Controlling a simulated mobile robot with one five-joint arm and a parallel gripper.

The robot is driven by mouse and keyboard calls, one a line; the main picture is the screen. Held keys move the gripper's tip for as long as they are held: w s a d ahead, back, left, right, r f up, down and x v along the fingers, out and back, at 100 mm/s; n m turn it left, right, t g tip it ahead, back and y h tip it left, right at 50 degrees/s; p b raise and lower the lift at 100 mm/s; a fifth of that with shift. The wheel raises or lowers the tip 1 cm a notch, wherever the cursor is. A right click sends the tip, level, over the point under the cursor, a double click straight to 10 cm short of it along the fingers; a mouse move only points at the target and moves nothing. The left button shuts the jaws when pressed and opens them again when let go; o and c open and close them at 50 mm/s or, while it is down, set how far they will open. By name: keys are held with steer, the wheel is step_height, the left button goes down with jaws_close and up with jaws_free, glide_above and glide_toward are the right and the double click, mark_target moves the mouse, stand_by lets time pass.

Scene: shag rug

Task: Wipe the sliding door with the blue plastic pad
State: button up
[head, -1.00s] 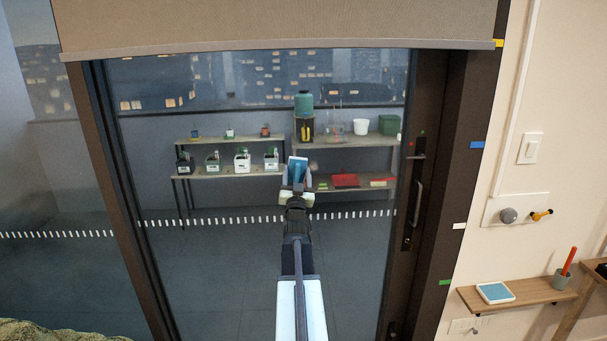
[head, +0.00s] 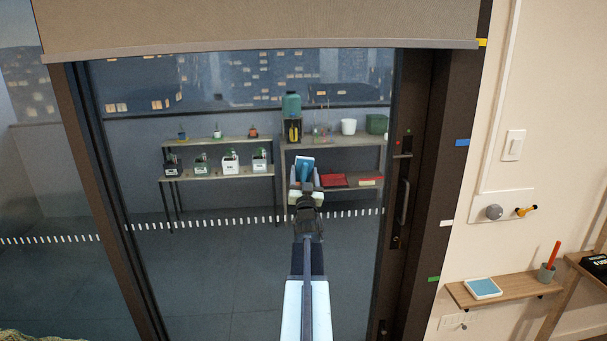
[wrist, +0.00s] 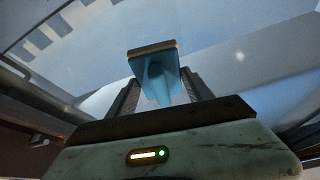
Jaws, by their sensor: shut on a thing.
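The sliding door (head: 240,270) is a large dark-framed glass panel filling the middle of the head view, with a long handle (head: 403,202) at its right side. My gripper (head: 304,186) is raised in front of the glass, right of the panel's middle. It is shut on the blue plastic pad (head: 304,165), which points up and away from me. In the wrist view the pad (wrist: 155,72) shows a blue handle between the two fingers and a flat head with a brownish edge. I cannot tell whether the pad touches the glass.
Shelves with pots, bins and a green container (head: 291,104) stand behind the glass. A rolled-down blind (head: 260,25) covers the door's top. A light switch (head: 514,145) is above.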

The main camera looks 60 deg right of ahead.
mark_target(325, 165)
steer(key=shift+s+d, duration=0.75)
steer(key=shift+s, duration=0.25)
steer(key=shift+s+d, duration=0.75)
steer(key=shift+s, duration=0.3)
steer(key=shift+s+d, duration=0.75)
steer(key=shift+s, duration=0.35)
steer(key=shift+f, duration=0.1)
steer(key=w+a, duration=0.6)
steer(key=w, duration=0.2)
steer(key=shift+w+a, duration=0.15)
steer(key=shift+w, duration=0.25)
steer(key=shift+w, duration=0.1)
steer(key=shift+w+a, duration=0.5)
steer(key=shift+w, duration=0.25)
steer(key=shift+w+a, duration=0.5)
steer(key=shift+w, duration=0.2)
